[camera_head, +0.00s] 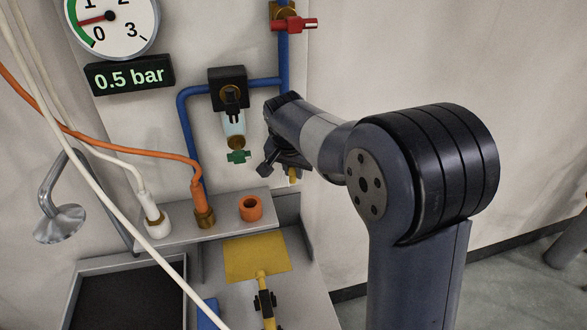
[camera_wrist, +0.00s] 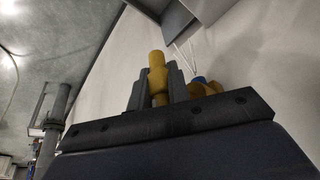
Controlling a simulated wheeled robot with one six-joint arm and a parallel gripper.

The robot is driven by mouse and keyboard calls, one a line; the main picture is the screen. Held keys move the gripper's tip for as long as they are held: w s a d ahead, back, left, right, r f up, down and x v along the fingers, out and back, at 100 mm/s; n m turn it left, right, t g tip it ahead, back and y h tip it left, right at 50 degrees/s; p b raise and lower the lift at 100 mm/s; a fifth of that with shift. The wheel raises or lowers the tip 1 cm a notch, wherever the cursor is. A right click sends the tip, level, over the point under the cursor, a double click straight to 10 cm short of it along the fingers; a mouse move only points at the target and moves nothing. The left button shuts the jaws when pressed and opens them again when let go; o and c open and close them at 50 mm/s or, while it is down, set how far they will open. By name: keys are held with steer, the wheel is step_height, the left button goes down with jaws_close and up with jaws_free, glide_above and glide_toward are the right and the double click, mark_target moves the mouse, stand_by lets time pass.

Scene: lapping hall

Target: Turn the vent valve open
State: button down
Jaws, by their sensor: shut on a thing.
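My gripper (camera_head: 283,164) is by the wall below the blue pipe, right of the filter bowl. In the wrist view, its two grey fingers (camera_wrist: 157,84) are shut on a yellow handle (camera_wrist: 157,62), which stands up between them. A brass fitting with a blue part (camera_wrist: 204,87) sits just right of the fingers. In the head view, a small yellow piece (camera_head: 293,175) shows below the gripper; the rest of the valve is hidden behind the gripper and arm. How far the handle is turned cannot be told.
A red-handled valve (camera_head: 294,24) is on the pipe above. A green tap (camera_head: 238,156) hangs under the filter bowl (camera_head: 234,129). The gauge (camera_head: 110,24) and its 0.5 bar display (camera_head: 130,76) are upper left. Orange and white hoses cross the left side. The wall at right is bare.

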stand_by(0.3)
steer(key=c, duration=1.3)
jaws_free()
steer(key=shift+c, duration=0.2)
steer(key=b+v, duration=0.1)
steer(key=v, duration=0.9)
steer(key=shift+s+r+b, duration=0.2)
steer(key=shift+r+b, duration=0.1)
steer(key=p+x, duration=0.1)
steer(key=x, duration=0.9)
steer(key=shift+w+f+p, duration=0.2)
steer(key=shift+f+p, duration=0.1)
steer(key=shift+f, duration=0.05)
